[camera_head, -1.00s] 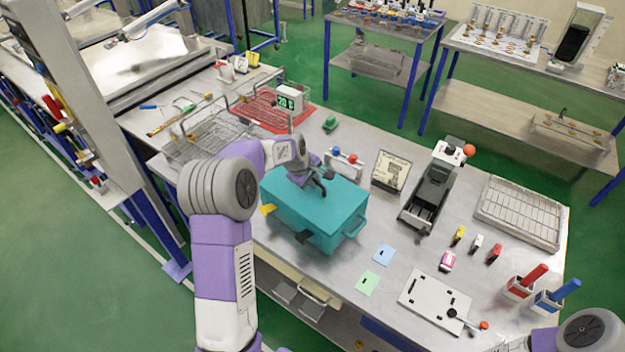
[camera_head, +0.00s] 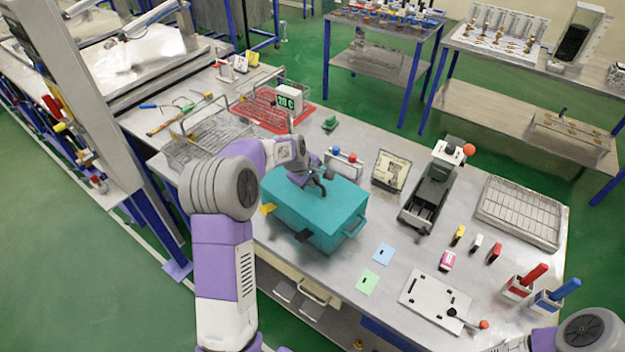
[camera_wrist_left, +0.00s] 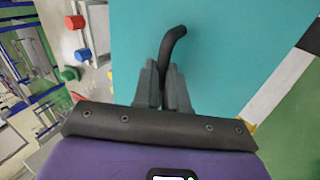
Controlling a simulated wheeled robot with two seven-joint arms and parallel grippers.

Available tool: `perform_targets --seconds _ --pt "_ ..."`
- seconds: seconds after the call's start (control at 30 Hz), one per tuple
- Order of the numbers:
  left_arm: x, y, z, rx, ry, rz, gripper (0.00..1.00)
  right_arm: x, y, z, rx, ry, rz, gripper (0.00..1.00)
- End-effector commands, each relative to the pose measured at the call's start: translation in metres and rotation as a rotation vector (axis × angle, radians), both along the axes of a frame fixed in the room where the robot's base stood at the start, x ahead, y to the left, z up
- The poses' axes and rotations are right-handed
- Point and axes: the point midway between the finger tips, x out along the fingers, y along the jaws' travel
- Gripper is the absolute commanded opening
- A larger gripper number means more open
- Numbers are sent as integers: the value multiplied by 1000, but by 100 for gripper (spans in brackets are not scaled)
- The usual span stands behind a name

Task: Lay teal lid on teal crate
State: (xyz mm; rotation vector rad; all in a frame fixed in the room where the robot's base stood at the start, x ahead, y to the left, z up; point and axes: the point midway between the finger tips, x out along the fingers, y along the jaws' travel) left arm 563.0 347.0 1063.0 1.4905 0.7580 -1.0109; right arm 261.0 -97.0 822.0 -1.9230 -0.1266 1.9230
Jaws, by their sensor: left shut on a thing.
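The teal crate (camera_head: 318,232) stands on the grey workbench with its front handle facing right. The teal lid (camera_head: 335,194) lies on top of the crate, and I see no clear gap between them. My left gripper (camera_head: 316,187) is over the lid and shut on its dark bent handle, which stands up between the fingers in the left wrist view (camera_wrist_left: 173,55). In that view the lid's flat teal face (camera_wrist_left: 225,60) fills much of the picture. The gripper and forearm hide part of the lid's left side. My right gripper is outside the views; only part of the right arm shows.
Wire baskets (camera_head: 205,140) stand behind the crate at the left. A small panel with red and blue knobs (camera_head: 344,160) is close behind the lid. A framed card (camera_head: 390,171) stands to the right. Blue and green cards (camera_head: 368,282) lie on clear bench right of the crate.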

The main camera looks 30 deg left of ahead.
Motion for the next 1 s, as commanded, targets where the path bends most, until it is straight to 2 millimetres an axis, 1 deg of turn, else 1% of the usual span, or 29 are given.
perform_targets --seconds 0.4,0.43,0.6,0.87,1.0 --pt "0 0 -4 0 0 -1 0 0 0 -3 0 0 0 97" --pt "0 0 -4 0 0 -1 15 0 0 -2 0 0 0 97" --pt "0 0 -4 0 0 0 41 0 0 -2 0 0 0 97" --pt "0 0 -4 0 1 0 42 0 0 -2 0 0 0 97" --pt "-2 0 2 0 0 0 42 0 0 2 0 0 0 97"
